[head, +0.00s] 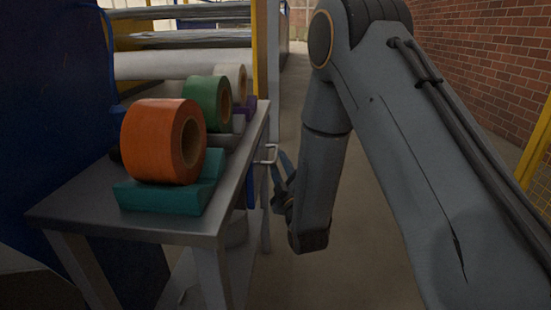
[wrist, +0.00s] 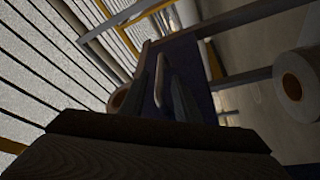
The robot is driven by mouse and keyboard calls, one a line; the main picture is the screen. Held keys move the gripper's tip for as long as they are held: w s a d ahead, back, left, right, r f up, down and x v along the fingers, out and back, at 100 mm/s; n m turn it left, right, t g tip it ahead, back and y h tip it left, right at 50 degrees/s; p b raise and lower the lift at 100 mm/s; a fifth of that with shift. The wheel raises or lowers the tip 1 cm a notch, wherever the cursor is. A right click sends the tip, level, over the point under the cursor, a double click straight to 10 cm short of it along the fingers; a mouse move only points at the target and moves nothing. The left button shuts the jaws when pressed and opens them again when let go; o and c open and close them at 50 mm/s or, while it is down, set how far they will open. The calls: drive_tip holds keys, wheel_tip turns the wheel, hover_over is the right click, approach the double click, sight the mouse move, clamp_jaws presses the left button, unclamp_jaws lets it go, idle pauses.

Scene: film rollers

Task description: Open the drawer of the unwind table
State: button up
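The unwind table (head: 88,205) stands left of my arm in the head view, with a grey metal top. A pale metal drawer handle (head: 268,153) sticks out from its right side, just below the top. A strip of the dark blue drawer front (head: 250,188) shows under it; the drawer looks closed. My gripper (head: 281,168) is just right of the handle, fingers toward it. In the wrist view the handle (wrist: 164,78) shows between my two dark, spread fingers (wrist: 167,88), before the blue front (wrist: 190,62). I cannot tell whether either finger touches it.
An orange roll (head: 163,141) sits on a teal cradle (head: 170,193) on the tabletop. A green roll (head: 207,103) and a cream roll (head: 231,82) stand behind it. A brick wall (head: 490,60) and yellow fence (head: 540,150) lie right; the floor between is clear.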

sight(276, 153)
drive_tip(key=shift+b+x, duration=0.3)
drive_tip(key=shift+x, duration=2)
clamp_jaws()
